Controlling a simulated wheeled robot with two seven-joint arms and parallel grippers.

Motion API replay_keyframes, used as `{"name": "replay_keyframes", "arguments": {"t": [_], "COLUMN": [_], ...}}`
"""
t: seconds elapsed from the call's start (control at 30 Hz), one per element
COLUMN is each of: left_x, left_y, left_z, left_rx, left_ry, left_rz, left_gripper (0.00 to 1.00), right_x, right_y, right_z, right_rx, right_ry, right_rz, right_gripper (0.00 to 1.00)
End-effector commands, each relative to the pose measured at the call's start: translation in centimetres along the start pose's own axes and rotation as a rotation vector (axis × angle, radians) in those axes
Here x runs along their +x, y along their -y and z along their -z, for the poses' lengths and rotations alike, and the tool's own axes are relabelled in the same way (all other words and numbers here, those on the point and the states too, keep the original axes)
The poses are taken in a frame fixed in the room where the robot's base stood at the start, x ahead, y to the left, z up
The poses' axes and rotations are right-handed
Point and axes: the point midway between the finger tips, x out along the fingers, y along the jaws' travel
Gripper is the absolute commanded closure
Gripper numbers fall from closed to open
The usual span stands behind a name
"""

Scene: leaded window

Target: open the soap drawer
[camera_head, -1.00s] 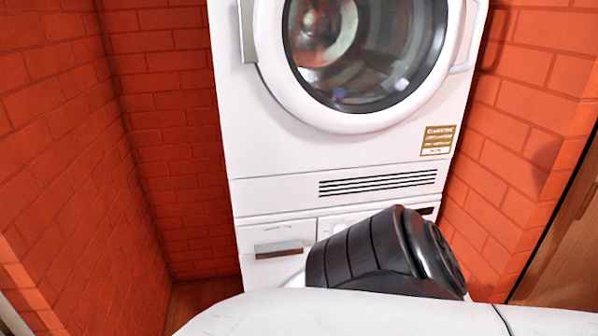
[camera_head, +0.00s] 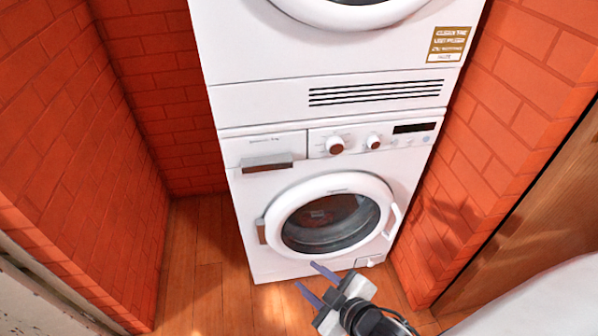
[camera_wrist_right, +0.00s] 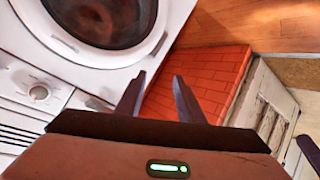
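The soap drawer (camera_head: 262,147) is at the upper left of the lower white washing machine (camera_head: 240,215), with a grey-brown handle (camera_head: 267,162) along its lower edge. It looks shut, its front level with the panel. My right gripper (camera_head: 308,277) is low in front of the machine, below and right of the drawer in the picture, apart from it. Its two purple-grey fingers are spread with nothing between them. In the right wrist view the open fingers (camera_wrist_right: 157,80) point toward brick wall, and my gripper body hides part of the control panel. My left gripper is not in view.
Two knobs (camera_head: 336,145) and a dark display (camera_head: 415,128) are right of the drawer. The round door (camera_head: 330,222) is below. Another white machine (camera_head: 290,45) is stacked above. Brick walls flank both sides; wooden floor (camera_head: 195,270) is clear at left.

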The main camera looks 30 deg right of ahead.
Motion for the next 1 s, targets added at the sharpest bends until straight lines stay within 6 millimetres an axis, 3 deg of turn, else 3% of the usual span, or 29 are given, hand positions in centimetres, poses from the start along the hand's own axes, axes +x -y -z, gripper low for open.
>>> {"name": "replay_keyframes", "arguments": {"t": [0.03,0.13,0.3,0.4,0.57,1.0], "left_x": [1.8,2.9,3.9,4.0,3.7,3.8], "left_y": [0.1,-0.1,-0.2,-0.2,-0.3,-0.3], "left_z": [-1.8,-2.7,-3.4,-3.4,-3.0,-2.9], "left_rx": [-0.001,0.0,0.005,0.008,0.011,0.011], "left_ry": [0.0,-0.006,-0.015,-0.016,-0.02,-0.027], "left_rz": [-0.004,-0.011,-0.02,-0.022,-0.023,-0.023], "left_gripper": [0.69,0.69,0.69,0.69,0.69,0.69], "right_x": [2.7,5.0,6.2,6.2,7.1,13.4], "right_y": [-2.0,-6.0,-10.1,-11.1,-11.8,-13.8], "right_z": [1.0,5.0,10.5,12.4,13.8,17.2], "right_rx": [-0.165,-0.494,-0.911,-1.034,-1.08,-1.072], "right_ry": [-0.07,-0.177,-0.273,-0.291,-0.297,-0.295], "right_rz": [-0.073,-0.222,-0.434,-0.5,-0.523,-0.521], "right_gripper": [0.66,0.66,0.66,0.66,0.66,0.66]}}
